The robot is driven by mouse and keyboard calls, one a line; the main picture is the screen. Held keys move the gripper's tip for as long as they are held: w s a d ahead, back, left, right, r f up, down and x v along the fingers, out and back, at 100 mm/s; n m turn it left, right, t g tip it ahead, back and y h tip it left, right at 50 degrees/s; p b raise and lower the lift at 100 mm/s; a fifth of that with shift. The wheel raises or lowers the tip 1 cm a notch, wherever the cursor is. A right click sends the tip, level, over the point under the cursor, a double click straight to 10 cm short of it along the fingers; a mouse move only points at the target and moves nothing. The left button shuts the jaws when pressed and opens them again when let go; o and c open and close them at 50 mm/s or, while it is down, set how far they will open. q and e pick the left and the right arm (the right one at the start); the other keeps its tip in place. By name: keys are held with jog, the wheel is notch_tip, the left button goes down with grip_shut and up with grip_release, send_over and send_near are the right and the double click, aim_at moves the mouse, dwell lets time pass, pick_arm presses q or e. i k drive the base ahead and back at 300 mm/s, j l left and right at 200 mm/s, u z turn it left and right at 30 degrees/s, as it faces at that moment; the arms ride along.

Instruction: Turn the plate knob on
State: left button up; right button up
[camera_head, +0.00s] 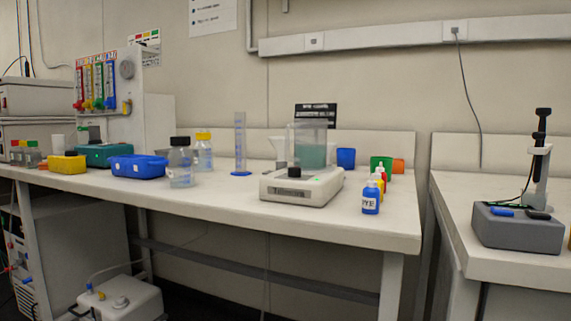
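A white plate device (320,187) stands on the middle-right part of the long bench. A clear beaker (313,150) with teal liquid sits on top of it. Neither of my grippers is in view.
Small bottles, one with a blue body (371,198), stand right of the device. Glass bottles (181,166), a measuring cylinder (240,145) and a blue box (138,167) stand left. A grey stand base (518,232) is on the right bench (460,215). The long bench's front edge is mostly clear.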

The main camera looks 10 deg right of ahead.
aim_at(293, 172)
jog(key=k+j+u, duration=0.2)
jog(key=k+j, duration=0.2)
jog(key=k+j+u, duration=0.2)
jog(key=k+j, duration=0.15)
jog(key=j, duration=0.25)
